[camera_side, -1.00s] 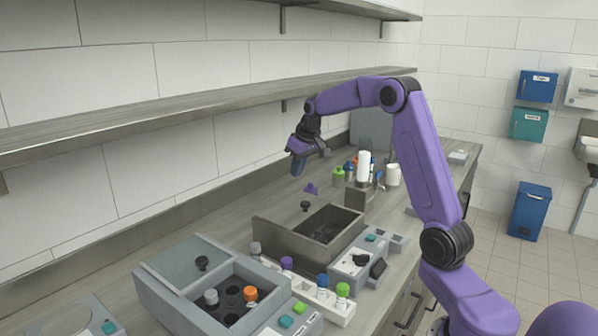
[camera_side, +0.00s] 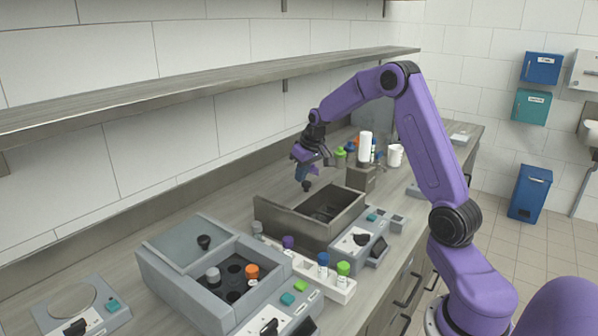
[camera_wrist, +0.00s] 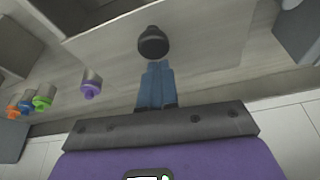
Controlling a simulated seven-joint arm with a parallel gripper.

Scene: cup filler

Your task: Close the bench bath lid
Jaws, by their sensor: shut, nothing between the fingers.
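The bench bath (camera_side: 267,232) is a grey metal box in the middle of the bench, and its basin is uncovered. Its lid (camera_wrist: 205,65) looks like a see-through pane on the wall side of the bath, hard to make out in the side view. The lid's dark knob (camera_wrist: 152,43) stands up from it; it also shows in the side view (camera_side: 306,187). My gripper (camera_wrist: 157,68) is shut and empty, its blue fingers together. The fingertips are right at the wall side of the knob; whether they touch it I cannot tell.
A second grey bath (camera_side: 165,283) with capped tubes and its own knobbed lid (camera_side: 184,243) stands front left. A white rack (camera_side: 338,290) of capped tubes lies between the baths. Capped bottles (camera_wrist: 40,100) stand near the wall. A shelf (camera_side: 250,88) runs above the bench.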

